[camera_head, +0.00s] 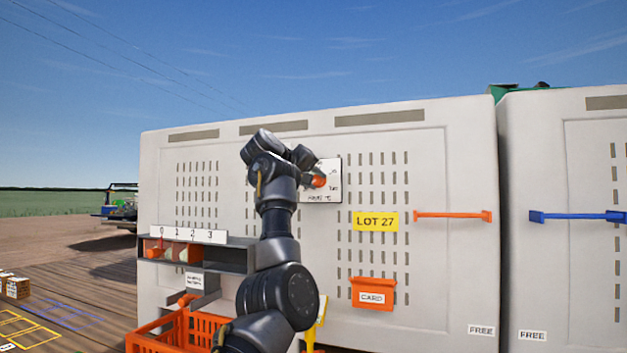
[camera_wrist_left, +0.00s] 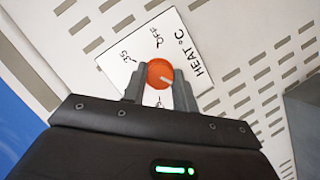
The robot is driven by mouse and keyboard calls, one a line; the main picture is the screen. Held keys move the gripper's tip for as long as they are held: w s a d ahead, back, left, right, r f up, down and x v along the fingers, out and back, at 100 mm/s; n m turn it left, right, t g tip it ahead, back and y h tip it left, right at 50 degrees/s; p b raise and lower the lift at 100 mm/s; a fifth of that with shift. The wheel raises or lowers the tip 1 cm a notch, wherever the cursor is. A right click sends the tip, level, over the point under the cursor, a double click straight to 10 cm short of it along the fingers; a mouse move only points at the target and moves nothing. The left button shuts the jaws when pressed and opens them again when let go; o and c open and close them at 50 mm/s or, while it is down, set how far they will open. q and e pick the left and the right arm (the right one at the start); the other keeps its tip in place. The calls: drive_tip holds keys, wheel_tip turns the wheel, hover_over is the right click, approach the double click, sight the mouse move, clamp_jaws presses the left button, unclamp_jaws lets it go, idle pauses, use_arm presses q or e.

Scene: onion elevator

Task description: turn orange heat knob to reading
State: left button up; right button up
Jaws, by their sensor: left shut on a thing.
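The orange heat knob (camera_wrist_left: 160,73) sits on a white dial plate (camera_wrist_left: 118,68) marked "HEAT °C", "OFF" and "35" in the left wrist view. Another mark below the knob is partly hidden by my fingers. A pale pointer line on the knob points to the lower right of that picture. My left gripper (camera_wrist_left: 158,83) is shut on the knob, one finger on each side. In the head view the knob (camera_head: 319,182) shows at the right of my left wrist, and my arm covers part of the plate (camera_head: 333,170). My right gripper is not in view.
The plate is on a pale slotted cabinet (camera_head: 440,180). A shelf with numbered slots (camera_head: 195,253) and an orange crate (camera_head: 160,340) are at left. A yellow "LOT 27" label (camera_head: 376,221), an orange card holder (camera_head: 373,293) and an orange bar (camera_head: 453,215) are at right.

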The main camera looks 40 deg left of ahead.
use_arm(q)
drive_tip(key=shift+f, duration=0.15)
drive_tip(key=o, duration=1)
drive_tip(key=shift+s, duration=0.3)
drive_tip(key=b+v, duration=0.2)
drive_tip(key=v, duration=0.3)
drive_tip(key=b+v, duration=0.2)
drive_tip(key=v, duration=0.3)
drive_tip(key=shift+r, duration=0.25)
